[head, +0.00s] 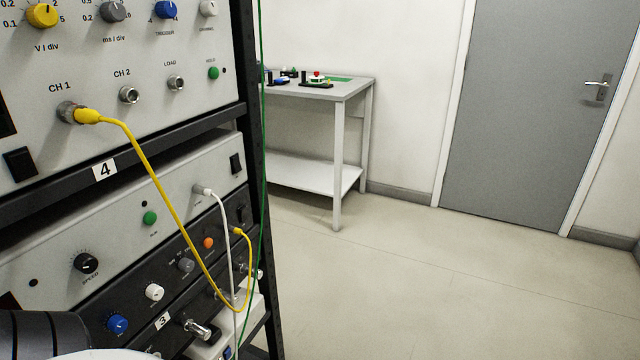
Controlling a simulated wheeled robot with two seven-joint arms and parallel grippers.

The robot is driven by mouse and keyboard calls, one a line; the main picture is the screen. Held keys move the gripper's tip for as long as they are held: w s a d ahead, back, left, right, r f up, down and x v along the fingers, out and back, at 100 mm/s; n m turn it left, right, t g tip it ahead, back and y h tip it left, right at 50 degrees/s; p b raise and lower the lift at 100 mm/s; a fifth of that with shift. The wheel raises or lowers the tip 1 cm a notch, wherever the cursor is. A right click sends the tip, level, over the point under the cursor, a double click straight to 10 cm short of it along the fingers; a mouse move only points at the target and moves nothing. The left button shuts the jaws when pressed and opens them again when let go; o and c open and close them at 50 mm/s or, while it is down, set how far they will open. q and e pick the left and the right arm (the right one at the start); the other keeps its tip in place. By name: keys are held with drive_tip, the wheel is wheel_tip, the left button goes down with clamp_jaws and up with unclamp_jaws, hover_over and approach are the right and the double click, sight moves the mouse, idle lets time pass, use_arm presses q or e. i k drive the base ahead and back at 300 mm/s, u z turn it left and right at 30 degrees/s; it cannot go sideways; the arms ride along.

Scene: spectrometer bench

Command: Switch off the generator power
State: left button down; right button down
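No label reading "generator" is legible, so I cannot tell for certain which unit it is. A dark unit (178,292) low in the rack carries a blue knob (117,324), a white knob (154,292), an orange button (208,243) and a black rocker switch (242,213) at its right end. The grey unit (115,222) above it has a black speed knob (85,263), a green button (150,218) and a rocker switch (236,163). Switch positions are too small to tell. Neither gripper is in view.
A scope-like panel (140,60) fills the upper rack. A side table (345,90) stands behind the rack, near a grey door (530,110). The floor (430,280) at right is clear.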

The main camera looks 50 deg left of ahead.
sight(243, 215)
drive_tip(key=i, duration=0.9)
drive_tip(key=u, duration=3.05)
